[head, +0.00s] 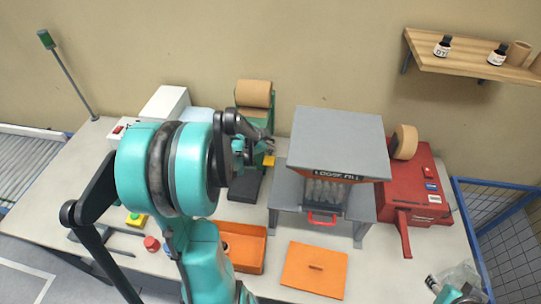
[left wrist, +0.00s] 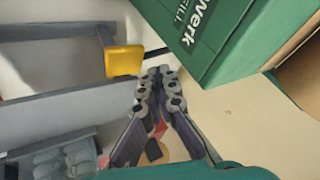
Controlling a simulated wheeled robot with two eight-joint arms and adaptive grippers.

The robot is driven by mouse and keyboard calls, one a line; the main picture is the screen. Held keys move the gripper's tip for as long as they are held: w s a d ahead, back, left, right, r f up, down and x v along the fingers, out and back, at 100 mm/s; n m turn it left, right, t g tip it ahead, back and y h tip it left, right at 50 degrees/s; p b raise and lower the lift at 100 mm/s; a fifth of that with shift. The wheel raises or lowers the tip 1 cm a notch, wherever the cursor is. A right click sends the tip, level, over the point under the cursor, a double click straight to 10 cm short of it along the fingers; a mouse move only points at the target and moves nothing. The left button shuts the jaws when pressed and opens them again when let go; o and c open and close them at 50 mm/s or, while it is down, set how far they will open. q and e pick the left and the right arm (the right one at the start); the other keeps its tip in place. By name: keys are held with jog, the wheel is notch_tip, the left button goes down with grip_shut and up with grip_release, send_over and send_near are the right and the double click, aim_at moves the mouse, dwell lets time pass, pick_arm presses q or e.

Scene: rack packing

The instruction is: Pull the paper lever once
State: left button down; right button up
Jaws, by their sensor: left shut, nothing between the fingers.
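The green paper dispenser (head: 257,113) with a brown paper roll (head: 254,94) stands at the back of the table. The lever's yellow end (head: 268,161) shows at its front right, and also left of the fingertips in the left wrist view (left wrist: 124,61). The green dispenser body (left wrist: 215,35) fills the upper right there. My left gripper (head: 268,145) is shut and empty, close to the yellow end and apart from it in the left wrist view. My left arm hides part of the dispenser. Part of my right arm (head: 458,296) shows at the bottom right; its fingers are unclear.
A red machine (head: 420,180) stands further right. An orange tray (head: 247,232) and orange panel (head: 313,270) lie in front. A wooden shelf (head: 470,66) hangs on the wall.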

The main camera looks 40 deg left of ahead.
pick_arm(q)
jog(key=shift+f, duration=0.15)
dwell(0.4)
jog(key=shift+s+f+b, duration=0.1)
jog(key=shift+f+b, duration=0.15)
jog(key=shift+b, duration=0.2)
jog(key=shift+s+d+f+b, duration=0.1)
jog(key=shift+d+f+b, duration=0.05)
jog(key=shift+f+b, duration=0.55)
dwell(0.7)
dwell(0.6)
jog(key=shift+w+r+p, duration=0.2)
jog(key=shift+r+p, duration=0.7)
jog(key=shift+r, duration=0.2)
jog(key=shift+r, duration=0.1)
jog(key=r+p, duration=0.2)
jog(key=r, duration=0.1)
jog(key=r+p, duration=0.1)
jog(key=shift+w+a+r+p, duration=0.35)
jog(key=shift+w+r+p, duration=0.05)
jog(key=shift+f, duration=0.1)
